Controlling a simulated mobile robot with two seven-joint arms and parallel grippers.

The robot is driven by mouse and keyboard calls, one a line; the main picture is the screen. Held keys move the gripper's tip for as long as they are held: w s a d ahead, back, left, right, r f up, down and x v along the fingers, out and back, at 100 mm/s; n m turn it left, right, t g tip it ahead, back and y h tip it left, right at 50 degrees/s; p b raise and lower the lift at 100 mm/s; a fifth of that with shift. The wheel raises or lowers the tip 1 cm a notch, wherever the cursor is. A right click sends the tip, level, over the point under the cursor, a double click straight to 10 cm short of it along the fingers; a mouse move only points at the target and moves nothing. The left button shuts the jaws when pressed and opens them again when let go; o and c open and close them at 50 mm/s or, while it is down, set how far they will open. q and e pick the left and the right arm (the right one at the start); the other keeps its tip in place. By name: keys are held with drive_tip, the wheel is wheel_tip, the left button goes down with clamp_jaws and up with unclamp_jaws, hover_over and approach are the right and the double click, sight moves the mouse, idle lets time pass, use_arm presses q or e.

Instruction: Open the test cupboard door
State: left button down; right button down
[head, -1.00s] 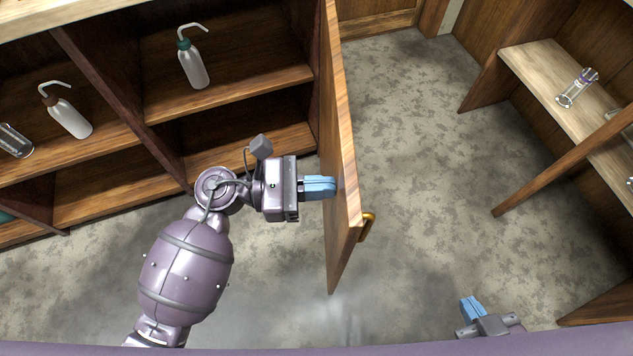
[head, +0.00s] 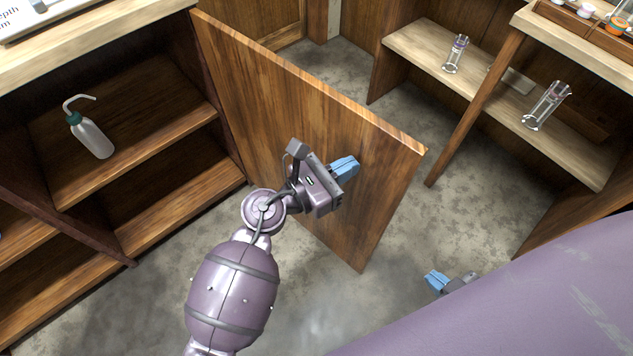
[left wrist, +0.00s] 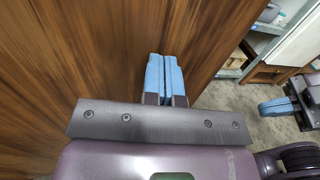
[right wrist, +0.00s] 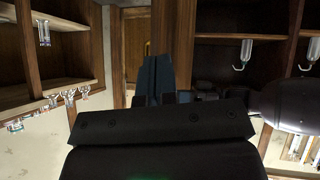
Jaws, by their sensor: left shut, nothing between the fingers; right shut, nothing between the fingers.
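The cupboard door (head: 290,105) stands swung out from the cupboard on the left, its inner face toward me. It also fills much of the left wrist view (left wrist: 70,60). My left gripper (head: 346,166) is shut and empty, its blue fingers at the door's inner face; I cannot tell whether they touch it. The fingers show closed together in the left wrist view (left wrist: 165,75). My right gripper (head: 433,281) is shut and empty, low over the floor beyond the door's free edge. The door's handle is hidden on its far side.
The open cupboard (head: 130,130) has shelves with a wash bottle (head: 90,135). On the right, a shelf unit (head: 420,60) holds glass cylinders (head: 547,106). Bare floor (head: 400,220) lies between the door and that unit.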

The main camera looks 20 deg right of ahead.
sight(361, 156)
use_arm(q)
drive_tip(key=shift+w+d, duration=0.25)
drive_tip(key=shift+d, duration=0.4)
drive_tip(key=shift+w+d, duration=0.3)
drive_tip(key=shift+d, duration=0.35)
drive_tip(key=shift+w+d, duration=0.25)
drive_tip(key=shift+d, duration=0.4)
use_arm(e)
drive_tip(key=shift+w+a+r, duration=0.15)
drive_tip(key=shift+w+r, duration=0.1)
drive_tip(key=shift+w, duration=0.2)
drive_tip(key=shift+s, duration=0.1)
use_arm(q)
drive_tip(key=shift+a, duration=0.1)
